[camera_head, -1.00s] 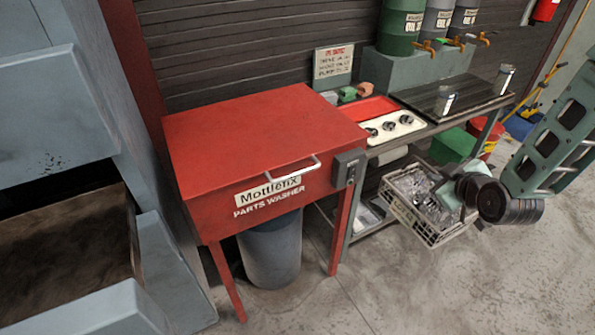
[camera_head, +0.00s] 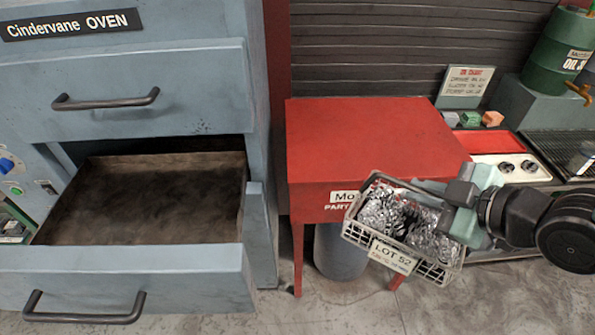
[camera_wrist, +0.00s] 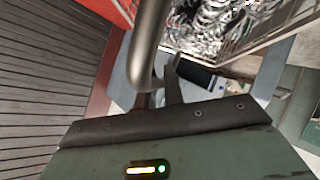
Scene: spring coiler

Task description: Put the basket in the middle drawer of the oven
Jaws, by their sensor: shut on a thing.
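The basket (camera_head: 404,262) is a pale wire crate full of shiny metal springs, with a "LOT 52" tag on its front. My gripper (camera_head: 452,208) is shut on its right side and holds it in the air, slightly tilted, in front of the parts washer. In the wrist view the basket's mesh and springs (camera_wrist: 235,25) show at the top, and a grey bar (camera_wrist: 150,40) passes by my fingers. The blue-grey oven (camera_head: 262,120) is at the left. Its drawer (camera_head: 190,262) below the upper one is pulled out, and its brown tray inside looks empty.
The oven's upper drawer (camera_head: 190,90) looks shut above the open one. The red parts washer (camera_head: 365,140) stands between oven and sink bench, with a grey bin (camera_head: 335,255) underneath. Bare concrete floor (camera_head: 330,315) lies in front.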

